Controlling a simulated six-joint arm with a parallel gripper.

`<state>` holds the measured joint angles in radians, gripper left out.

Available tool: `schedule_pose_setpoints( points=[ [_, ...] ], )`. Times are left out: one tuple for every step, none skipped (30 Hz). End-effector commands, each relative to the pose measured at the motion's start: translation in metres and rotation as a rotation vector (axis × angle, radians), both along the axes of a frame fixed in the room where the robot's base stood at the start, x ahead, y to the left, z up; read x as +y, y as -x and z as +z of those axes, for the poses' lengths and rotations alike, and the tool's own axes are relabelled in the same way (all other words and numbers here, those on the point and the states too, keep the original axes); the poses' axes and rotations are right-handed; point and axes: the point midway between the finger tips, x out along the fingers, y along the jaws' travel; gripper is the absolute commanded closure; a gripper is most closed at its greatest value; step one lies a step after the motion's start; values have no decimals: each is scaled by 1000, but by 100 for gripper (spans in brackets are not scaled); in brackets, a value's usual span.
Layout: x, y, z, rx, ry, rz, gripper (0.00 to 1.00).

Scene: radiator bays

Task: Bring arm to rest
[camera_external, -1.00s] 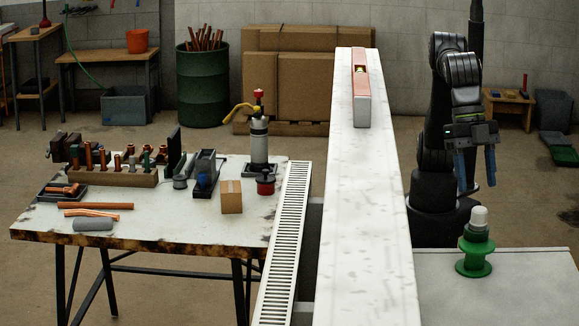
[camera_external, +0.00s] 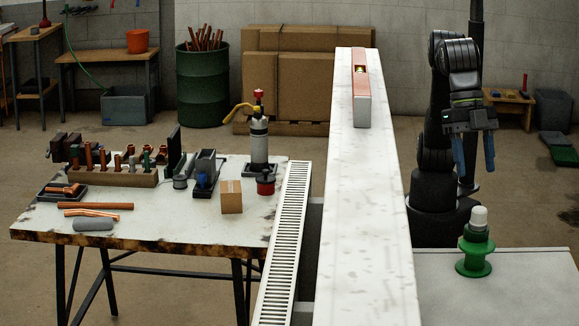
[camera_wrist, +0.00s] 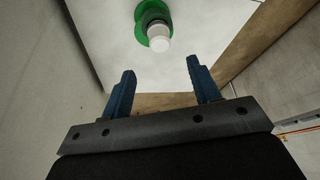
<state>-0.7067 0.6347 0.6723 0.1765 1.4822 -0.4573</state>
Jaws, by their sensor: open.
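My gripper (camera_external: 474,157) hangs at the right with its two blue fingers pointing down. It is open and nothing is between the fingers. My arm is folded above its dark base. In the wrist view my gripper (camera_wrist: 160,88) shows both blue fingers apart. A green stand with a white cap (camera_external: 475,245) is upright on the pale table (camera_external: 520,290), in front of and below my gripper, apart from it. The same green stand shows beyond the fingertips in the wrist view (camera_wrist: 142,25).
A long white ledge (camera_external: 365,220) stands left of my arm, with a red-and-white level (camera_external: 361,95) on it. A white grille (camera_external: 285,240) runs alongside. Left of that is a workbench (camera_external: 140,225) with copper pipes, a torch (camera_external: 259,135) and a small box (camera_external: 231,197).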

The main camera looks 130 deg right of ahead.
Motion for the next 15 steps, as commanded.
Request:
schedule_pose_setpoints(
  points=[
    [3,-1,-10,2,2,0,44],
    [5,-2,-15,3,2,1,44],
    [8,-3,-23,2,2,0,44],
    [10,-4,-29,3,3,1,44],
    [12,-5,-34,3,3,1,44],
    [15,-6,-42,2,2,0,44],
    [17,-7,-47,3,3,1,44],
    [20,-8,-53,2,2,0,44],
    [22,-9,-60,3,2,1,44],
    [25,-10,-66,3,2,1,44],
    [27,-11,-71,2,2,0,44],
    [30,-12,-79,3,3,1,44],
    [32,-12,-84,2,2,0,44],
    [34,-13,-89,2,2,0,44],
    [35,-14,-96,2,2,0,44]
  ],
)
